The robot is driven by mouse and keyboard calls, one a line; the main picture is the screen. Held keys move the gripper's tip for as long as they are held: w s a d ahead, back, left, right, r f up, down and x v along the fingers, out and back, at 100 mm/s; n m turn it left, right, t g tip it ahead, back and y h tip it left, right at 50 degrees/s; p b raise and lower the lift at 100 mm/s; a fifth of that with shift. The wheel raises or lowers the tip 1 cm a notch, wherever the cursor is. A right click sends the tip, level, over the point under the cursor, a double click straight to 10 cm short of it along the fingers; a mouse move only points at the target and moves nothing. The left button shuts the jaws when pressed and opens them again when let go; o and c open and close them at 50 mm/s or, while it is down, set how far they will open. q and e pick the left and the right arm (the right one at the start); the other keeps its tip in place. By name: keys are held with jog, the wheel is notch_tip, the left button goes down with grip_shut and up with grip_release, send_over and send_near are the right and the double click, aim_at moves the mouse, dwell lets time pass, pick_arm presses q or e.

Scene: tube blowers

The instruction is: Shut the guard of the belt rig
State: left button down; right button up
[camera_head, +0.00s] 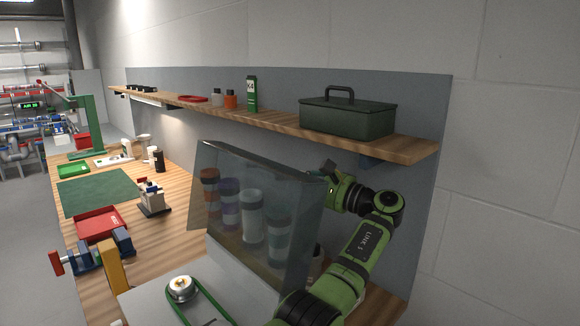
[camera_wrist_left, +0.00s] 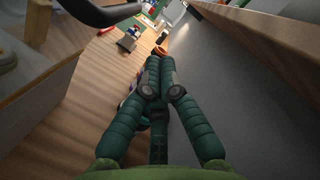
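The belt rig has a light base (camera_head: 150,303) at the bottom of the head view, with a metal pulley (camera_head: 181,287) and a green belt (camera_head: 206,306). Its clear guard (camera_head: 262,175) stands raised and tilted at the rig's wall side, leaving the pulley uncovered. My left gripper (camera_head: 318,172) is at the guard's upper right corner, on the wall side. Whether it touches the guard is unclear. In the left wrist view its green fingers (camera_wrist_left: 159,68) come together at the tips with nothing seen between them. My right gripper is out of view.
A wooden shelf (camera_head: 405,149) runs along the wall close above my left gripper and carries a green toolbox (camera_head: 347,116). Several coloured containers (camera_head: 250,216) show through the guard.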

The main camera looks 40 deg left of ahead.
pick_arm(q)
jog(key=s, duration=0.1)
jog(key=s+r+p, duration=0.1)
jog(key=shift+s+r, duration=0.15)
jog(key=shift+s, duration=0.2)
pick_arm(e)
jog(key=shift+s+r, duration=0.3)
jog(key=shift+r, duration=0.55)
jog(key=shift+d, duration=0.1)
pick_arm(q)
jog(key=shift+a, duration=0.15)
